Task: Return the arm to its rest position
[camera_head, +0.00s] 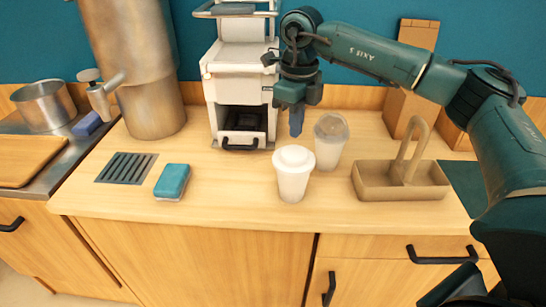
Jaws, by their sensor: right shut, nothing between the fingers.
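My right arm (385,58) comes in from the right and reaches over the counter. My right gripper (297,122) points down, shut and empty, above and behind the white lidded cup (293,173). It looks apart from the cup. A clear cup with a domed lid (331,140) stands upright just right of the gripper. My left gripper is not in view.
A white coffee machine (240,85) stands behind, left of the gripper. A tan cup carrier (375,192) sits to the right. A teal sponge (172,182) and dark drain grate (127,167) lie left. A metal dispenser (150,105) and pot (45,103) stand far left.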

